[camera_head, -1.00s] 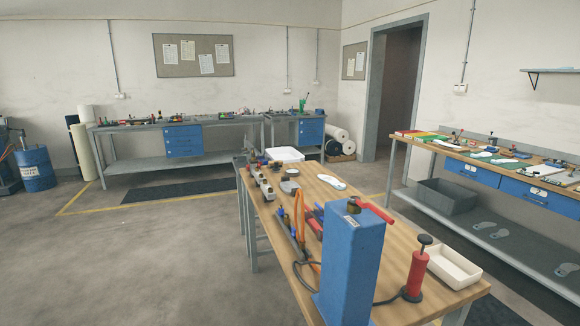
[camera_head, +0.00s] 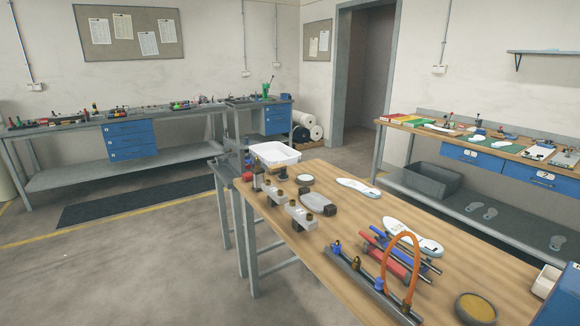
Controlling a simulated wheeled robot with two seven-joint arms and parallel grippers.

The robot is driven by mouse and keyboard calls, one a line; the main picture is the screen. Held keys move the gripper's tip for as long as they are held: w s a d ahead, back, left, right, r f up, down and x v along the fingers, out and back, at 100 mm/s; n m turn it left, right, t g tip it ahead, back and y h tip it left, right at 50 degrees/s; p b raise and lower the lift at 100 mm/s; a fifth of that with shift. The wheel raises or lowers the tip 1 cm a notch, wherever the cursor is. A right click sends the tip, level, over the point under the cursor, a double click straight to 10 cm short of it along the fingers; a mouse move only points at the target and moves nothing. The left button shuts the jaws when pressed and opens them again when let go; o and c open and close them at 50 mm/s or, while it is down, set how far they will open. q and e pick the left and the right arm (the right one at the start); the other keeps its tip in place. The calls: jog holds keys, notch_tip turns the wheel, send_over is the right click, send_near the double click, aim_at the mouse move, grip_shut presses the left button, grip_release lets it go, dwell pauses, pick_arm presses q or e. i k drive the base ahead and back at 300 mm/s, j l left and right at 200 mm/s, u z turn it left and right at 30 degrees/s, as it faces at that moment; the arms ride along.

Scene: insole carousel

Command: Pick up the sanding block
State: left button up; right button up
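Neither of my grippers is in view.
Floor left of the table is clear.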

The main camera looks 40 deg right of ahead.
aim_at(248, 178)
jog(key=i+z, duration=0.15)
jog(key=i, duration=0.35)
jog(key=i+z, duration=0.2)
jog(key=i, duration=0.25)
jog(key=i+j+z, duration=0.15)
jog(key=i, duration=0.35)
jog(key=i+j+z, duration=0.2)
jog(key=i, duration=0.25)
